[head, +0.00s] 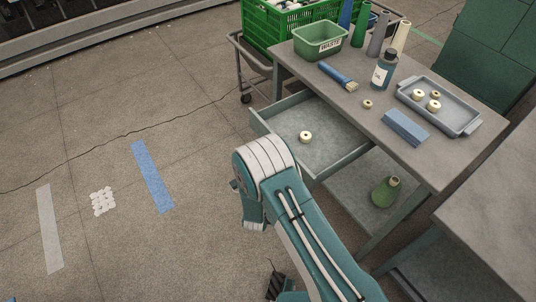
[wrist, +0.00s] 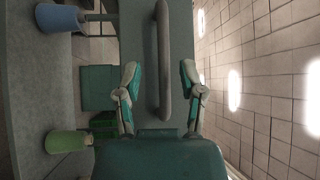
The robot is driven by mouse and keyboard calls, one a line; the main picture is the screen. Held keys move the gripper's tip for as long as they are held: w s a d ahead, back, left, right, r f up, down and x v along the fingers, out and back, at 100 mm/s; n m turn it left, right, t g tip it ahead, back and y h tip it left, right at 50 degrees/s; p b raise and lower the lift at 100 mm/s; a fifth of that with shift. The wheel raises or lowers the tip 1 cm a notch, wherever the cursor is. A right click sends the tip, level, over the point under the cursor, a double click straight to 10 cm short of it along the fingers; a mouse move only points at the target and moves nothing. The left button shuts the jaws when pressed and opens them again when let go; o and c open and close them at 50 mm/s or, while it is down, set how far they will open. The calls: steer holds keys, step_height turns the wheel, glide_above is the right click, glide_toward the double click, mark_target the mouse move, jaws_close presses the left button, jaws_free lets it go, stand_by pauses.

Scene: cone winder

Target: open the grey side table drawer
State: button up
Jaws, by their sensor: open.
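The grey side table (head: 345,100) stands at the upper right in the head view. Its drawer (head: 290,108) is pulled out toward the left, with its inside showing and a small cream ring (head: 305,137) lying in it. In the wrist view the drawer front (wrist: 178,25) fills the middle, with a grey bar handle (wrist: 163,60) running up and down the picture. My gripper (wrist: 160,82) is open, with one finger on each side of the handle's lower part. Gaps show between the fingers and the bar.
The tabletop holds a green waste bin (head: 319,42), brush (head: 338,77), bottle (head: 384,70), blue block (head: 405,128) and grey tray (head: 462,122). A green flask (head: 385,192) stands on the lower shelf. A green crate (head: 285,22) on a cart is behind. Floor at left is open.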

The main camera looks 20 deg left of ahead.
steer(key=s+d+f, duration=0.1)
steer(key=s, duration=0.7)
steer(key=shift+f, duration=0.15)
